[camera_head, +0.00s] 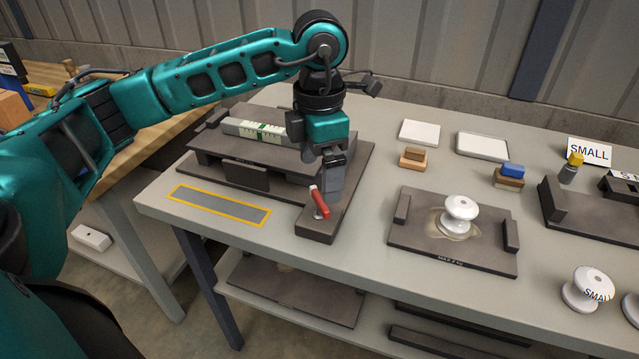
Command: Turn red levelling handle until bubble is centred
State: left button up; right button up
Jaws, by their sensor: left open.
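The red levelling handle (320,201) stands tilted on the front right corner of a dark levelling base (342,213). My left gripper (327,186) is open and points down just above and behind the handle. Whether its fingers touch the handle cannot be told. The spirit level (254,130), pale with a green vial section, lies on top of the base to the left of my gripper. Its right end is partly hidden by my wrist, and the bubble is too small to tell. My right gripper is not in view.
A yellow-outlined grey strip (218,206) lies in front of the base. To the right, a dark tray (412,241) holds a white insulator (459,212). White plates, small blocks and a SMALL sign (589,152) are farther back. A corrugated wall stands behind the table.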

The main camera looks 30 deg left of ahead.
aim_at(320, 198)
pick_arm(q)
notch_tip(320, 198, up, 8)
jog(key=shift+f, duration=0.15)
dwell(0.6)
